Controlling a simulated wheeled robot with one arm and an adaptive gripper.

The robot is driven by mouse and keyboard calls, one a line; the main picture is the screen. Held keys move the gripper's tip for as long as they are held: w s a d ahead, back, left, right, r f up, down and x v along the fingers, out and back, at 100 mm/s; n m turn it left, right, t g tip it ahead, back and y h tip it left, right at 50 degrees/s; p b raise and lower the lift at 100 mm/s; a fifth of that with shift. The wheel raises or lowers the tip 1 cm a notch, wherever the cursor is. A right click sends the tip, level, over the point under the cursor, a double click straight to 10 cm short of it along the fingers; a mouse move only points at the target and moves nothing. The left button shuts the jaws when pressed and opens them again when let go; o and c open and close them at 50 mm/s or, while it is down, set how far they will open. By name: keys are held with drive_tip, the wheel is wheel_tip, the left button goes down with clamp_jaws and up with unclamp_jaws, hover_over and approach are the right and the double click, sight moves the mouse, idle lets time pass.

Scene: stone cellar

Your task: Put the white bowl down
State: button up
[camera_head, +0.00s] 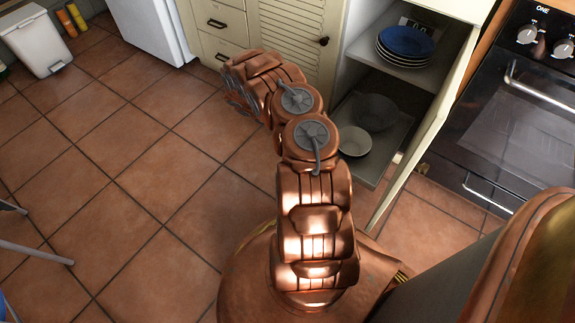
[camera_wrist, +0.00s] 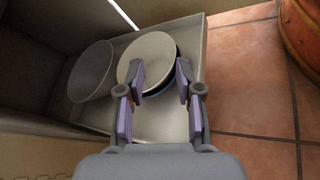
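The white bowl (camera_head: 354,141) sits upright on the low pull-out shelf of the open cupboard, near its front edge. It also shows in the wrist view (camera_wrist: 150,56), just beyond my fingertips. A dark blue edge shows under its right side there. My gripper (camera_wrist: 160,76) is open in the wrist view, its fingers well apart with nothing pinched between them. The left fingertip overlaps the bowl in the picture; I cannot tell whether it touches. In the head view my arm reaches up and left, and the fingers cannot be made out.
A grey bowl (camera_head: 374,112) stands beside the white one on the low shelf (camera_wrist: 155,126). A stack of plates with a blue one on top (camera_head: 405,41) is on the shelf above. An oven (camera_head: 520,110) stands at the right. The tiled floor (camera_head: 120,150) at left is mostly clear.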

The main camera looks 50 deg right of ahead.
drive_tip(key=a+r+m+t+y, duration=0.1)
drive_tip(key=a+r, duration=0.6)
drive_tip(key=r, duration=0.4)
drive_tip(key=a+r+m+t+y, duration=0.1)
drive_tip(key=a+r+t, duration=0.1)
drive_tip(key=a+r, duration=0.8)
drive_tip(key=s+a+r+t+y, duration=0.1)
drive_tip(key=s+a+r+t, duration=0.1)
drive_tip(key=a, duration=0.6)
drive_tip(key=s+a+r+n+t+y, duration=0.1)
drive_tip(key=s+a+r+y, duration=0.1)
drive_tip(key=s+a+r, duration=0.2)
drive_tip(key=s+a+r+n+t+y, duration=0.1)
drive_tip(key=s+a+r+t+y, duration=0.1)
drive_tip(key=s+a, duration=0.6)
drive_tip(key=a+r, duration=0.1)
drive_tip(key=a, duration=0.4)
drive_tip(key=shift+t, duration=0.3)
drive_tip(key=shift+r, duration=0.1)
